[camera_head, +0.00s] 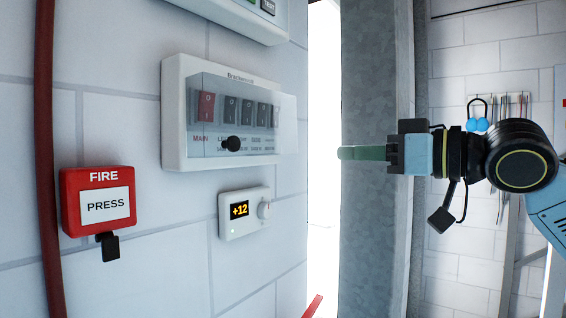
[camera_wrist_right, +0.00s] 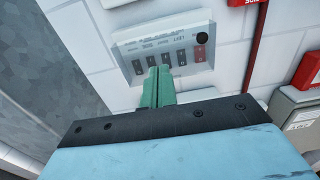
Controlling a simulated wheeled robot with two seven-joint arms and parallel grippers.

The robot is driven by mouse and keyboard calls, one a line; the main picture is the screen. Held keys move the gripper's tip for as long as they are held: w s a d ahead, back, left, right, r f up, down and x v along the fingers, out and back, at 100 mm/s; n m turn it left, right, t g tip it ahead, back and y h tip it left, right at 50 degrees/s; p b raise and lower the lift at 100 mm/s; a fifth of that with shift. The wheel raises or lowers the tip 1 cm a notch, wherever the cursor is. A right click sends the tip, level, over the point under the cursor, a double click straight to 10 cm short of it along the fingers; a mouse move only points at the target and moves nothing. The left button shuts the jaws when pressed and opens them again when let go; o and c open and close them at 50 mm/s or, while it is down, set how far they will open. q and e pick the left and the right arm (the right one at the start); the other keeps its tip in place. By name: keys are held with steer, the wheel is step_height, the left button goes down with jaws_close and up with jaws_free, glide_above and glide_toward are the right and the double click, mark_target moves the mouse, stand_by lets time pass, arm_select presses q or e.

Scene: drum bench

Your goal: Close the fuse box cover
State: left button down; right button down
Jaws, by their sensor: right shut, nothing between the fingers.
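The fuse box (camera_head: 172,115) is a white case on the wall with a red switch and several dark switches. Its clear cover (camera_head: 285,115) with a black round knob (camera_head: 232,144) lies in front of the switches. The cover's right edge sticks out past the case; I cannot tell how far it stands off. In the right wrist view the fuse box (camera_wrist_right: 120,50) appears upside down, with the knob (camera_wrist_right: 202,39) at upper right. My right gripper (camera_head: 342,153), with green fingers, is shut and empty, right of the box and apart from it. My left gripper is not in view.
A red fire button box (camera_head: 98,222) and a small white thermostat (camera_head: 228,228) are below the fuse box. A red pipe (camera_head: 47,150) runs down the left. A grey metal post (camera_head: 372,240) stands behind my right gripper.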

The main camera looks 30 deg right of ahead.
steer(key=p, duration=0.8)
glide_toward(268, 154)
steer(key=p+x, duration=0.3)
steer(key=x, duration=0.4)
steer(key=shift+s, duration=0.1)
steer(key=shift+w+a+f, duration=0.1)
steer(key=shift+w+f, duration=0.1)
steer(key=shift+w, duration=0.15)
steer(key=shift+s+f, duration=0.1)
